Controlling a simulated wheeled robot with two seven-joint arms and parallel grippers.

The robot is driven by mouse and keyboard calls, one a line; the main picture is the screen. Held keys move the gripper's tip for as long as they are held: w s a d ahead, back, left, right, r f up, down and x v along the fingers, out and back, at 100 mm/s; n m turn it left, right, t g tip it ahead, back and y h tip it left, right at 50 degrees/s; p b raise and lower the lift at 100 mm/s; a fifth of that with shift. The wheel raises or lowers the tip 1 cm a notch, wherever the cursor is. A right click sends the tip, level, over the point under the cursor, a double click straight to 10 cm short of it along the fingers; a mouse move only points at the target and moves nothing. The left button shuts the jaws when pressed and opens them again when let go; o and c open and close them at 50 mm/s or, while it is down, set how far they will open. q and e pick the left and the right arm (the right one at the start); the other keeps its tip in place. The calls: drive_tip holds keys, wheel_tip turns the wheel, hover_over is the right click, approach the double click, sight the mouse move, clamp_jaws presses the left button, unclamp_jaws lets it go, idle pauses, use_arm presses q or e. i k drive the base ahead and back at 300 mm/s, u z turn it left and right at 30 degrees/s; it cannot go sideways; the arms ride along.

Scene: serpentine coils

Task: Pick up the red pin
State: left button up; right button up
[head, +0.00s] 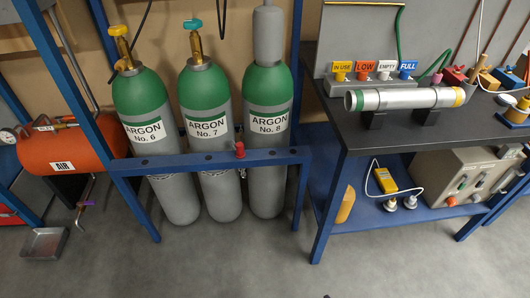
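The red pin (239,149) is a small red-topped piece standing upright on the blue rail (160,161) that runs in front of the argon cylinders. It sits between cylinder No. 7 (206,150) and cylinder No. 8 (267,150). A small metal piece shows just below the rail under it; I cannot tell how the two are joined.
Cylinder No. 6 (143,150) stands left in the blue frame, near an orange air tank (65,147). A dark bench (440,130) at right carries a pipe (410,98) and coloured tags. A metal tray (44,243) lies on the floor. The floor in front is clear.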

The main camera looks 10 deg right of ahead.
sight(240, 153)
drive_tip(key=u, duration=1.5)
drive_tip(key=i, duration=1.85)
drive_tip(key=z, duration=1.7)
